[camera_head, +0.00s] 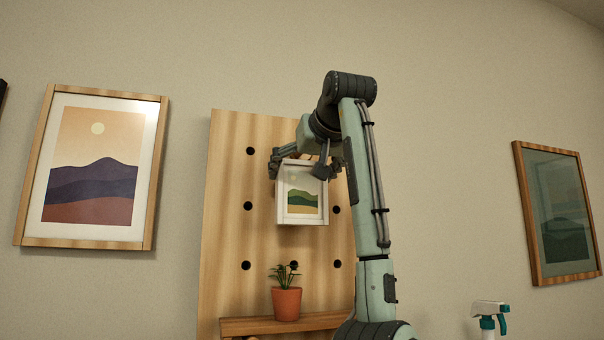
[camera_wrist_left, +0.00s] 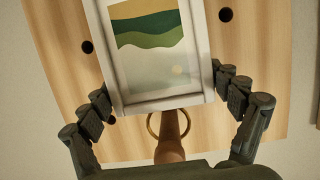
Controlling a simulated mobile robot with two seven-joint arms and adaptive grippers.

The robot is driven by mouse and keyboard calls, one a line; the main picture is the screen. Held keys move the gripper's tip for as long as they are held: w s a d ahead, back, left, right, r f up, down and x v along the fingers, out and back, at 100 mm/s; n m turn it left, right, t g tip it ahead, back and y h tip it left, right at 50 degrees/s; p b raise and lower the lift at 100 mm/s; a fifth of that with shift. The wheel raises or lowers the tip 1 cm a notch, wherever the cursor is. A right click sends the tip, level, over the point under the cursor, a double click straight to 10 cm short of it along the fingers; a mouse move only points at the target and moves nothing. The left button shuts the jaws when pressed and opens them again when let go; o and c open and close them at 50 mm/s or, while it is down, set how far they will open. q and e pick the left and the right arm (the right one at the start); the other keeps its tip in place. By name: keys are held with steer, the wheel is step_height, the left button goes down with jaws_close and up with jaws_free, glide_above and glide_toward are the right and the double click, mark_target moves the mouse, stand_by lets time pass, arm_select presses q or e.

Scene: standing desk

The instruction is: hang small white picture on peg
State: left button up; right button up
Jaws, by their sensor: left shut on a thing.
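The small white picture (camera_head: 302,219), with green hills in a white frame, is upright in front of the wooden pegboard (camera_head: 226,225). My left gripper (camera_head: 301,168) is shut on its upper part. In the left wrist view the picture (camera_wrist_left: 160,75) appears upside down, with the fingers of my left gripper (camera_wrist_left: 163,92) at its two sides. A brass ring (camera_wrist_left: 151,125) shows at its top edge. A wooden peg (camera_wrist_left: 171,145) overlaps the ring in view; I cannot tell whether the ring is around it. In the head view my gripper hides the peg. My right gripper is out of view.
A potted plant (camera_head: 286,302) stands on the board's shelf (camera_head: 250,326), below the picture. Framed pictures hang at left (camera_head: 95,170) and right (camera_head: 556,213). A spray bottle (camera_head: 489,318) is at the lower right. The board has several dark holes.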

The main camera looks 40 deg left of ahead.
arm_select(q)
steer(key=o, duration=1)
steer(key=v, duration=1.2)
